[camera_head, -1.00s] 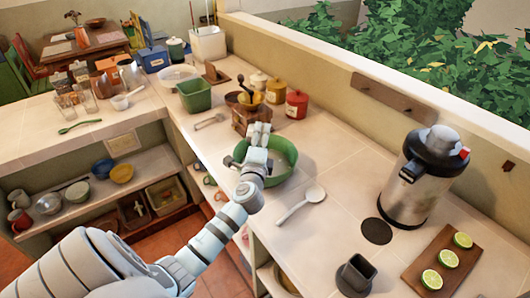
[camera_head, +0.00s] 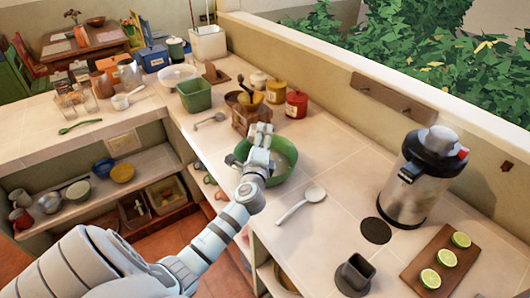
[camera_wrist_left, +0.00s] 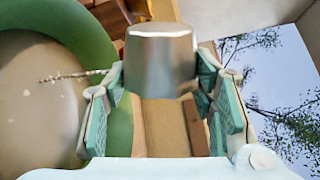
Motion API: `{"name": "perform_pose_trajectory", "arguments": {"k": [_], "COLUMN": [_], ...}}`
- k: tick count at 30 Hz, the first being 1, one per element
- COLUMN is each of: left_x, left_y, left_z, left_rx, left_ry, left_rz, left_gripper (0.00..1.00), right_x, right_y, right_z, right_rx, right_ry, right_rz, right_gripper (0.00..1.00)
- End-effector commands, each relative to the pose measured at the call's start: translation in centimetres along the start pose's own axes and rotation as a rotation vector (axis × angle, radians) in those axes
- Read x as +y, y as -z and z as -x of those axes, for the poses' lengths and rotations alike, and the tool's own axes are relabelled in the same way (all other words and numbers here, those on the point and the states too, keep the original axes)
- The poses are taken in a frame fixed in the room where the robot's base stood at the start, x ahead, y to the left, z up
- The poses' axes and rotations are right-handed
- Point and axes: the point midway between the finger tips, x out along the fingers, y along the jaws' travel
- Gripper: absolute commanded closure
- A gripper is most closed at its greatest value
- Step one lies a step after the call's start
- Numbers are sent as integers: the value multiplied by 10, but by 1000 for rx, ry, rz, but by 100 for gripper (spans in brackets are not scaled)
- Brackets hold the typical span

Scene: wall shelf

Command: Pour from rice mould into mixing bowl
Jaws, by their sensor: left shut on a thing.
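The rice mould (camera_wrist_left: 160,60) is a plain metal cup, gripped between the two teal-padded fingers of my left gripper in the left wrist view (camera_wrist_left: 165,95). In the head view my left gripper (camera_head: 260,134) is over the back-left part of the green mixing bowl (camera_head: 286,172); I cannot make out the mould there. The bowl's thick green rim (camera_wrist_left: 98,35) and pale inside fill the left of the wrist view. A thin streak of small pale grains (camera_wrist_left: 72,77) runs from beside one finger across the bowl's inside. The mould's mouth is not clearly visible. My right gripper is not in view.
A coffee grinder (camera_head: 247,117) stands close behind the bowl, with red (camera_head: 297,104) and yellow (camera_head: 276,92) canisters nearby. A white spoon (camera_head: 301,205) lies in front. A steel urn (camera_head: 410,185) and a board of lime halves (camera_head: 430,268) are to the right.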

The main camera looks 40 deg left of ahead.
Motion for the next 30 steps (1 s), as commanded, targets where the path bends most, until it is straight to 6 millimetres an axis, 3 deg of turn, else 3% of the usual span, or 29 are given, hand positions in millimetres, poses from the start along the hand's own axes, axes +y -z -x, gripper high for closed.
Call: {"name": "perform_pose_trajectory", "arguments": {"k": [30], "left_x": [-1], "left_y": [4], "left_z": [0], "left_rx": [0], "left_ry": [0], "left_rz": [-104], "left_gripper": [80], "right_x": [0], "right_y": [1], "right_z": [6], "right_rx": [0], "right_ry": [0], "right_rz": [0], "right_gripper": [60]}}
